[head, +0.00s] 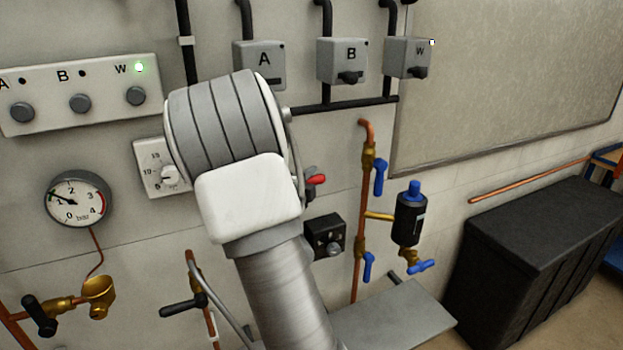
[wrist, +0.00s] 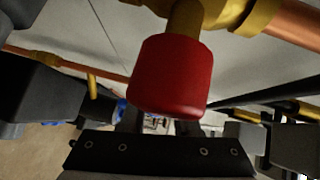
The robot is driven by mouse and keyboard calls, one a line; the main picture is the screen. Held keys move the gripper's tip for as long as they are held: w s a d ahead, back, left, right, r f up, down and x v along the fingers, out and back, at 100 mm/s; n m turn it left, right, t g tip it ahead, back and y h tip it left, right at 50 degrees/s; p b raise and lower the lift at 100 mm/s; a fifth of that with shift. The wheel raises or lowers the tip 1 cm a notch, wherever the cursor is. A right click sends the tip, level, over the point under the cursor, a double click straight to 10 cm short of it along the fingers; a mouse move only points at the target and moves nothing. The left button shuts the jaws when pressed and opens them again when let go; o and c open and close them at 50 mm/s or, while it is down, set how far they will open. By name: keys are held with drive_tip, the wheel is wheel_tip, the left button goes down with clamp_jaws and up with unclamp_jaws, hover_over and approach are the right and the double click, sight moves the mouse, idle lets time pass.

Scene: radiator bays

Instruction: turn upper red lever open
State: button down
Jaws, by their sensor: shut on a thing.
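The red lever (wrist: 172,78) is large in the wrist view, a rounded red grip on a brass stem. The stem joins a brass valve body (wrist: 236,10) on a copper pipe (wrist: 290,22) at the top. My gripper (wrist: 158,122) is shut on the red lever; its fingers show just below the grip and are partly hidden by it. In the head view only a small red end (head: 317,179) shows at the right edge of my arm. My arm hides the valve and most of my gripper there, so the lever's angle cannot be told.
Right of my arm, a copper pipe carries an upper blue lever (head: 379,177), a lower blue lever (head: 368,266) and a black cylinder (head: 409,220). A black box (head: 325,237) sits below the red end. A gauge (head: 77,199) is at left, a dark chest (head: 535,255) at right.

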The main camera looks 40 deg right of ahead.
drive_tip(key=shift+b, duration=0.5)
drive_tip(key=a+r+n+t+h+b, duration=0.1)
drive_tip(key=r+n+t+b, duration=0.1)
drive_tip(key=b, duration=0.6)
drive_tip(key=a+r+n+t+h+b, duration=0.1)
drive_tip(key=a+r+n+t+b, duration=0.1)
drive_tip(key=n+b, duration=0.5)
drive_tip(key=w+a+r+n+t+h+b, duration=0.1)
drive_tip(key=r+n+t+b, duration=0.2)
drive_tip(key=b, duration=0.6)
drive_tip(key=n+t, duration=0.2)
drive_tip(key=t, duration=0.1)
drive_tip(key=shift+a+r, duration=0.35)
drive_tip(key=c, duration=0.7)
unclamp_jaws()
drive_tip(key=shift+r, duration=0.1)
drive_tip(key=shift+o, duration=0.2)
drive_tip(key=v, duration=1.7)
drive_tip(key=shift+f+b, duration=0.35)
drive_tip(key=shift+f, duration=0.05)
